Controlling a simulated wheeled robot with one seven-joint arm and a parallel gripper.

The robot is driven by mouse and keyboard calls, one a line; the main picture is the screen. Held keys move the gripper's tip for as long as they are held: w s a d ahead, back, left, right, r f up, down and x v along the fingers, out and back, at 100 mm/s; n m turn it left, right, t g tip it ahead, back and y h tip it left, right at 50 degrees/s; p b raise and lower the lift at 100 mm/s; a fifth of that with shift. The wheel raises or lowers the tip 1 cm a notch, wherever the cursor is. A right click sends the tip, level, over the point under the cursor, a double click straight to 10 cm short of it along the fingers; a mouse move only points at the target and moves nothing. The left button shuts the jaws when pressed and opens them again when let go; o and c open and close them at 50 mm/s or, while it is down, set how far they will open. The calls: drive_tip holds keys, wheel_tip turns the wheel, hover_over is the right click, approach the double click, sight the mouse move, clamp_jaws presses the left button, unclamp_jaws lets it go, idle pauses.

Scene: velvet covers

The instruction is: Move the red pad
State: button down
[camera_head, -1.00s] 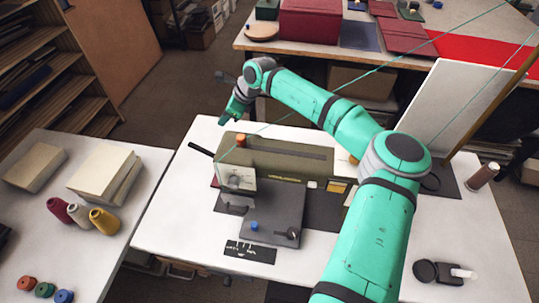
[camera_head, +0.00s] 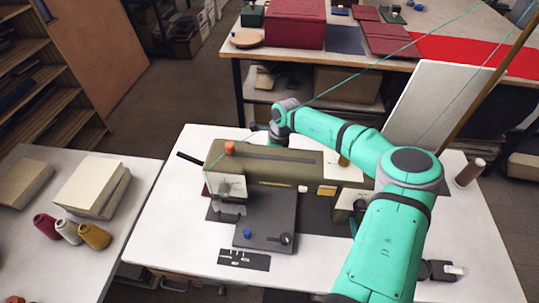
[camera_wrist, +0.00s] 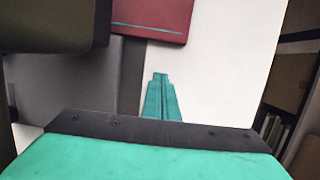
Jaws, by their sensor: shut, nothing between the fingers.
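A dark red pad (camera_wrist: 155,18) with a thin teal line near its edge lies on the white table at the top of the wrist view. Its far part is cut off by the frame. My gripper (camera_wrist: 161,78) is shut and empty, its teal fingertips pointing toward the pad with a gap in the picture between them. In the head view the gripper is hidden behind the olive sewing machine (camera_head: 290,165). A small red edge (camera_head: 206,189) shows at the machine's left end; I cannot tell whether it is the same pad.
The sewing machine stands close on the left in the wrist view. White table surface (camera_wrist: 225,70) is clear to the right. A left table holds cream blocks (camera_head: 92,187) and thread cones (camera_head: 68,231). A back table carries a dark red box (camera_head: 294,23) and red cloth (camera_head: 480,52).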

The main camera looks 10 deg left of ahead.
drive_tip(key=shift+x, duration=1)
drive_tip(key=a, duration=0.2)
drive_tip(key=shift+a, duration=1.05)
